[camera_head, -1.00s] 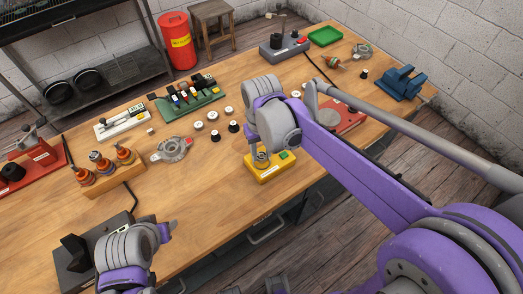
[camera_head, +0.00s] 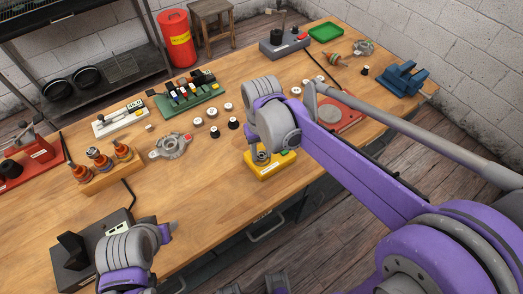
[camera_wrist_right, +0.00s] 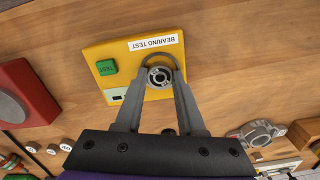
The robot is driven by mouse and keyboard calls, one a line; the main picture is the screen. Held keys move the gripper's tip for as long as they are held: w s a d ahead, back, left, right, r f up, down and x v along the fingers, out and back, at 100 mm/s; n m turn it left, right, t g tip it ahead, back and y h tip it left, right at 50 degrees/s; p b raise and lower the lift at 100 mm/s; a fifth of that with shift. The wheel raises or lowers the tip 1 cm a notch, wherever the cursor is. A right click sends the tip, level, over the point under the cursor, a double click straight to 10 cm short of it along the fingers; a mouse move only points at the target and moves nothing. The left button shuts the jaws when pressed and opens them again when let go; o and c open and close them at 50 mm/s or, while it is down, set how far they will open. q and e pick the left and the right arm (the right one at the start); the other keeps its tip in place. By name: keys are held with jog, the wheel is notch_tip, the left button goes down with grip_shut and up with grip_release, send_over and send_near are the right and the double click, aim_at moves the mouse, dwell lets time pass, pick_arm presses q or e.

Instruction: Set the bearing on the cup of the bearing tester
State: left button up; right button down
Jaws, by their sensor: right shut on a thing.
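The yellow bearing tester (camera_head: 281,163) stands near the table's front edge; the right wrist view shows its label, green TEST button and dark round cup rim (camera_wrist_right: 147,58). My right gripper (camera_wrist_right: 161,77) is shut on the small metal bearing (camera_wrist_right: 159,75), one finger on each side. The bearing is over the cup in that view; I cannot tell whether it touches the cup. In the head view the right wrist hides much of the cup and bearing. My left gripper (camera_head: 170,230) is above the table's front left, by a dark box; its fingers are unclear.
The dark box (camera_head: 72,270) is at front left. A wooden block (camera_head: 112,180) with several orange-handled tools, a grey alternator housing (camera_head: 171,146) and several small round parts lie left of the tester. A red plate (camera_head: 345,118) is to its right.

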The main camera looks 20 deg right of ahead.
pick_arm(q)
jog(key=shift+f, duration=0.1)
pick_arm(e)
jog(key=shift+f, duration=0.1)
dwell(0.5)
jog(key=shift+c, duration=2.2)
grip_release()
jog(key=shift+r+p, duration=2)
jog(key=shift+r, duration=2.1)
pick_arm(q)
notch_tip(320, 180, up, 6)
jog(key=w, duration=0.2)
jog(key=shift+w+t, duration=0.25)
jog(key=shift+t, duration=0.05)
jog(key=shift+s, duration=0.1)
pick_arm(e)
jog(key=shift+s+f, duration=0.1)
